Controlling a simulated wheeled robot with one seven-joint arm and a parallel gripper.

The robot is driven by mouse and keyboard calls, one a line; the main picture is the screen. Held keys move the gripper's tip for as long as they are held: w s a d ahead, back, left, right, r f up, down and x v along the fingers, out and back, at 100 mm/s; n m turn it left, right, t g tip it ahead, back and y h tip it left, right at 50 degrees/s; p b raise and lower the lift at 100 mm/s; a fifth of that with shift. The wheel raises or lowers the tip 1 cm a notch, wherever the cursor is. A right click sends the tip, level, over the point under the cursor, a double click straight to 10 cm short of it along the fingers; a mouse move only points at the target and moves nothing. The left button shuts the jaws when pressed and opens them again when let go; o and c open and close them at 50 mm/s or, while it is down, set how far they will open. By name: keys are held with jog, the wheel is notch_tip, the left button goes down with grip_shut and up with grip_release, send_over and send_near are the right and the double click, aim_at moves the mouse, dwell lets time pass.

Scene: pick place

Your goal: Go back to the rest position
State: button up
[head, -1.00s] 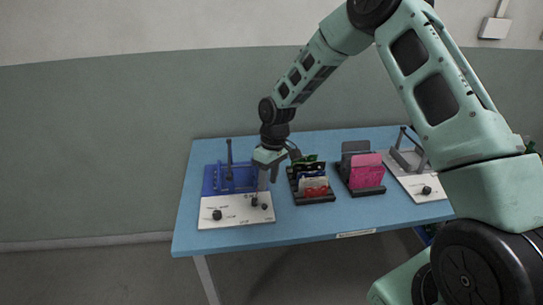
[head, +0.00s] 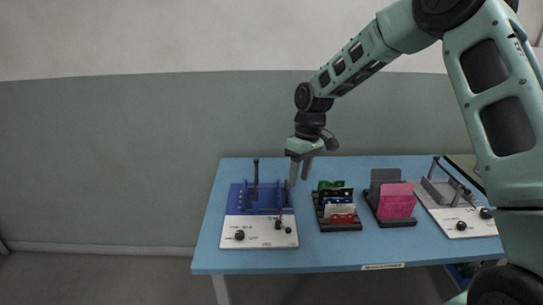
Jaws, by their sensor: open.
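My gripper (head: 299,180) hangs from my raised arm above the blue table (head: 300,259), its two fingers pointing down and apart. It is open, with nothing seen between the fingers. It is over the back right part of a blue and white device (head: 255,232) with black knobs and an upright dark post. The fingertips look close to that device's right edge in the picture; I cannot tell their exact height.
A black rack with coloured cards (head: 338,209) stands right of the device. A second black rack holds a pink item (head: 397,201) and a grey one. A white and grey device (head: 459,222) stands at the right. The wall (head: 120,160) is behind the table.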

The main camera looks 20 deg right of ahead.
jog(key=s+a+r+n+h, duration=0.1)
jog(key=s+a+r, duration=0.2)
jog(key=s+a, duration=0.35)
jog(key=s+a+r, duration=0.3)
jog(key=s+a, duration=0.3)
jog(key=s, duration=0.2)
jog(key=s+a+r+t, duration=0.1)
jog(key=s+a, duration=0.1)
jog(key=s, duration=1.7)
jog(key=shift+r+n, duration=0.35)
jog(key=shift+n, duration=0.05)
